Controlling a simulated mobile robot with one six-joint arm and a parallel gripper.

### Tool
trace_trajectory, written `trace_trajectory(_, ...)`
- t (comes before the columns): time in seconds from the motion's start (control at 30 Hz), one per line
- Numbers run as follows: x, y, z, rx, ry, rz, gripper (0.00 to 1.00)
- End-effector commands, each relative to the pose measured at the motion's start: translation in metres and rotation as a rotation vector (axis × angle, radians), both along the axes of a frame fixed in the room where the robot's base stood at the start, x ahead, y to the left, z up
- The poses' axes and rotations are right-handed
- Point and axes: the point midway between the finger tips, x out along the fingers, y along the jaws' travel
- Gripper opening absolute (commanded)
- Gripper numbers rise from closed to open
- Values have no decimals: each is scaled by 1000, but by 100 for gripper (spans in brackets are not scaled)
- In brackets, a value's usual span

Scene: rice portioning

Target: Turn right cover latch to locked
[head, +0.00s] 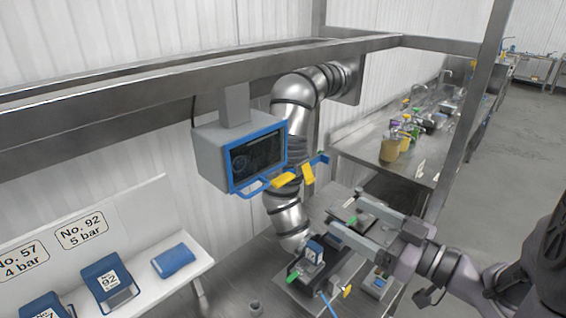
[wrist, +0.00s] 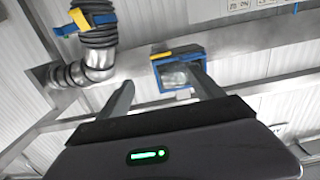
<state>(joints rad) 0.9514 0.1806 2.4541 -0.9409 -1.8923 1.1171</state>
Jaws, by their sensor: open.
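I cannot tell for certain which part is the right cover latch. Small green handles (head: 293,276) and a yellow lever (head: 347,291) show on the grey machine (head: 310,301) at the lower middle of the head view. Yellow handles (head: 283,180) with blue parts sit at the steel pipe, higher up. My gripper (head: 335,212) is open above the machine, its two grey fingers pointing left and partly hiding it. In the wrist view my gripper (wrist: 160,75) is spread and empty. Beyond it are a yellow-and-blue clamp (wrist: 76,20) on the pipe and a blue-framed screen unit (wrist: 180,68).
The grey control box (head: 215,155) hangs from a steel beam left of the pipe (head: 292,105). A white shelf (head: 140,255) with blue blocks stands at lower left. A steel counter (head: 365,150) with bottles runs along the back. Open floor lies at right.

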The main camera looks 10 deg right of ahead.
Motion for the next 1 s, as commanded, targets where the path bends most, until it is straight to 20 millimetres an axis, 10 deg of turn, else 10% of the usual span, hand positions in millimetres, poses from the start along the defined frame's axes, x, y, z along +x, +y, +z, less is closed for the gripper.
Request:
trace_trajectory(0.5, 118, 80, -1, -2, -2, 1, 76)
trace_trajectory(1.0, 138, 92, 0, -3, -2, -3, 74)
